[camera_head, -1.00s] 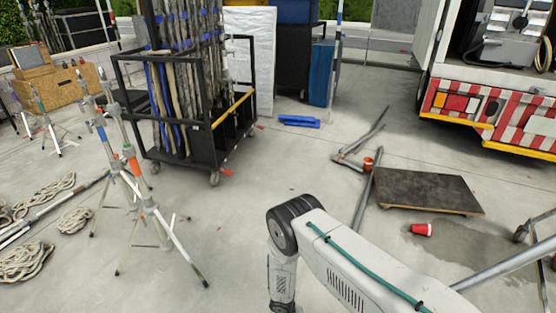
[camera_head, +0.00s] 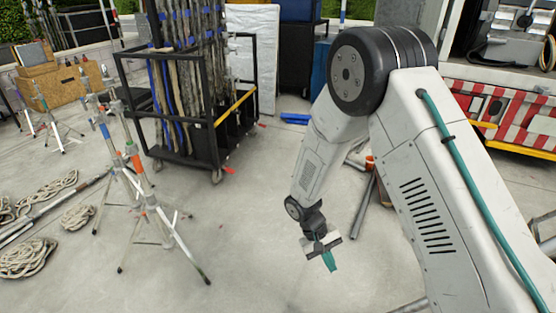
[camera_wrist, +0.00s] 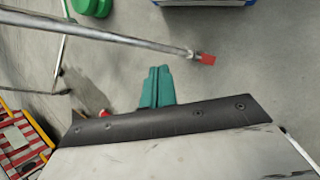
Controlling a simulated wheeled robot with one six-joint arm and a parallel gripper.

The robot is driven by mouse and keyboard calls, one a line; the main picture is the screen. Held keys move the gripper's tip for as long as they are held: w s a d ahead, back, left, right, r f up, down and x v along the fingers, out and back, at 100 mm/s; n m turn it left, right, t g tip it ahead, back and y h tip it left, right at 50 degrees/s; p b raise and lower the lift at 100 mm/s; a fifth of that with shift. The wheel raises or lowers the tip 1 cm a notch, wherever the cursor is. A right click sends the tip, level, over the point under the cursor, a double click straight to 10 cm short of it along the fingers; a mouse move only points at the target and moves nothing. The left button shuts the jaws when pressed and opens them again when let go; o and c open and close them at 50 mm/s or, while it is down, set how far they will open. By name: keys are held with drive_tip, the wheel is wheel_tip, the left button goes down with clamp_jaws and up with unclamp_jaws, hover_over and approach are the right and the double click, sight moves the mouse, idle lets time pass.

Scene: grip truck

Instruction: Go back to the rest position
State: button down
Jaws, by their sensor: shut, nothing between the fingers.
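My gripper (camera_head: 330,262) hangs at the end of my arm over the bare concrete floor in the head view, fingers pointing down. In the wrist view its two teal fingers (camera_wrist: 157,87) lie side by side, shut with nothing between them. The gripper is clear of the floor and touches nothing that I can see.
A black wheeled rack (camera_head: 185,158) of poles stands at upper left. Grey tripods (camera_head: 150,205) and rope coils (camera_head: 28,257) are at left. The striped truck (camera_head: 520,120) is at right. A red-tipped pole (camera_wrist: 120,38) crosses the wrist view. Floor left of my gripper is clear.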

drive_tip(key=s+d+r+y, duration=0.1)
drive_tip(key=s+d+r, duration=0.1)
drive_tip(key=r, duration=0.6)
drive_tip(key=s+d+r, duration=0.2)
drive_tip(key=s+r, duration=0.1)
drive_tip(key=r, duration=0.4)
drive_tip(key=s+d+r+y, duration=0.1)
drive_tip(key=s+d+r, duration=0.1)
drive_tip(key=r, duration=0.6)
drive_tip(key=s+d+r+m+t+y, duration=0.1)
drive_tip(key=s+d+r+t, duration=0.1)
drive_tip(key=s+r, duration=0.5)
drive_tip(key=s+d+r+m+t+y, duration=0.2)
drive_tip(key=s+d+r+t, duration=0.1)
drive_tip(key=s+r, duration=0.5)
drive_tip(key=shift+s+d+r, duration=0.25)
drive_tip(key=shift+r, duration=0.25)
